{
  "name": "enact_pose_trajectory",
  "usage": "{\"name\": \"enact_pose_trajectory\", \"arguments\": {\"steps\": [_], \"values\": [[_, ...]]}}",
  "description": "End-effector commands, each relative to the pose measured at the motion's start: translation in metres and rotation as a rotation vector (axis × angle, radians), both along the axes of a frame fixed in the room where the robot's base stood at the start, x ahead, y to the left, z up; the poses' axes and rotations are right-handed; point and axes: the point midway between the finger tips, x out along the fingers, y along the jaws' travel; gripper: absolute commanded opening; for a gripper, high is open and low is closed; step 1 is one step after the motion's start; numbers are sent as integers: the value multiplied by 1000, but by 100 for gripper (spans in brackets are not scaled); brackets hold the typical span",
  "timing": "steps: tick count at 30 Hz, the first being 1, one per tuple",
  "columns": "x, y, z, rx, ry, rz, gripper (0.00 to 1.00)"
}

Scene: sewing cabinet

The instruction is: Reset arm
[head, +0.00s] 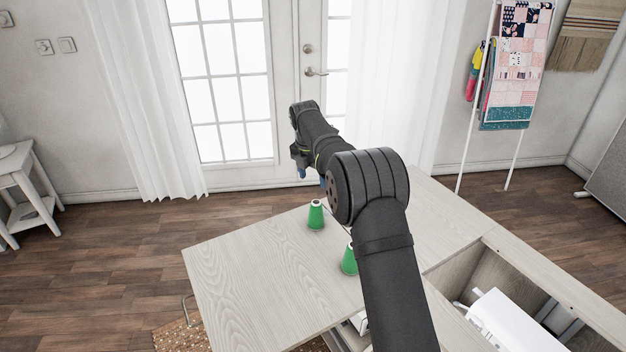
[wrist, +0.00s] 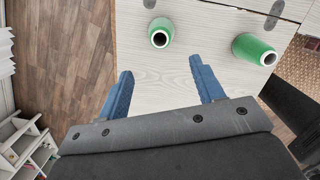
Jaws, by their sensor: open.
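My gripper shows small in the head view (head: 312,178), raised above the far part of the cabinet's wood top (head: 250,272). In the wrist view its two blue fingers (wrist: 159,70) are spread apart with nothing between them. Two green thread spools stand on the top. One spool (head: 316,216) is farther away and fully visible in the head view. The other spool (head: 349,261) is partly hidden behind my arm. The wrist view shows one spool (wrist: 160,33) beyond the fingers and another spool (wrist: 254,49) to the right, both apart from the fingers.
A white sewing machine (head: 505,322) sits in the open cabinet well at the lower right. A white rack with a patchwork quilt (head: 522,65) stands behind at the right. A small white table (head: 22,190) is at the far left. The left part of the top is clear.

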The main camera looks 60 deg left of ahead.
Motion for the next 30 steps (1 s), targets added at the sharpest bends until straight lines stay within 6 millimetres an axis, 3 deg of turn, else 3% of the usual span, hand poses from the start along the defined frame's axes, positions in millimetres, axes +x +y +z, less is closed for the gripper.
{"name": "enact_pose_trajectory", "arguments": {"steps": [10,28,29,30], "values": [[2,0,-11,-2,0,0,61],[17,6,-122,-3,0,-1,61],[17,6,-127,-2,0,0,61],[17,8,-112,4,-3,-1,61]]}}
